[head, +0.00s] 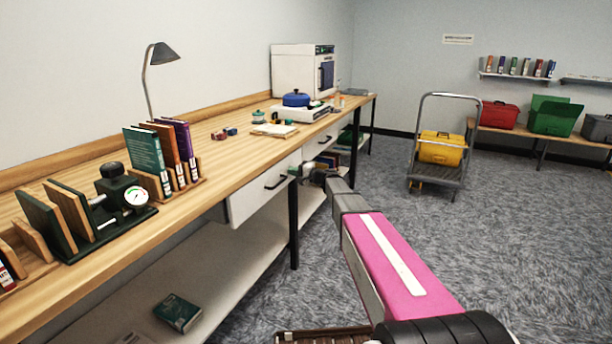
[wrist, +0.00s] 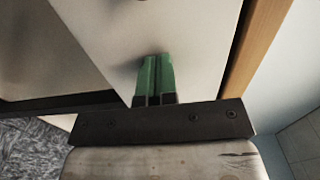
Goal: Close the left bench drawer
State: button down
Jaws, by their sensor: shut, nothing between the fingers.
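The left bench drawer (head: 258,196) has a white front with a dark bar handle (head: 276,182), below the wooden bench top. It looks slightly out from the bench, but how far is hard to tell. My gripper (head: 293,171) is at the right end of this front, to the right of the handle. In the wrist view, my shut green fingertips (wrist: 154,62) point at a plain white panel (wrist: 190,40), touching or very close to it. The fingers hold nothing.
A second drawer (head: 322,141) with a dark handle is farther along the bench. A dark bench leg (head: 294,225) stands below my gripper. The wooden bench top (head: 225,160) carries books, a gauge device and a lamp. A cart (head: 437,175) stands at the back; the carpet between is clear.

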jog(key=shift+x, duration=1.4)
jog(key=shift+w+a, duration=0.1)
jog(key=shift+w, duration=0.05)
jog(key=v, duration=1.4)
jog(key=s+f+n+g+h, duration=0.25)
jog(key=s+f, duration=0.35)
jog(key=s, duration=0.4)
jog(key=s+f+n+g+h, duration=0.1)
jog(key=s+f+g+h, duration=0.3)
jog(key=s+f, duration=0.4)
jog(key=s+d+f+n+g+h, duration=0.1)
jog(key=s+d+h, duration=0.3)
jog(key=s, duration=0.5)
jog(key=s+d+f+n+g+h, duration=0.1)
jog(key=s+d+f+h, duration=0.2)
jog(key=s, duration=0.6)
jog(key=shift+d+h, duration=0.5)
jog(key=shift+h, duration=0.55)
jog(key=shift+n+g, duration=0.25)
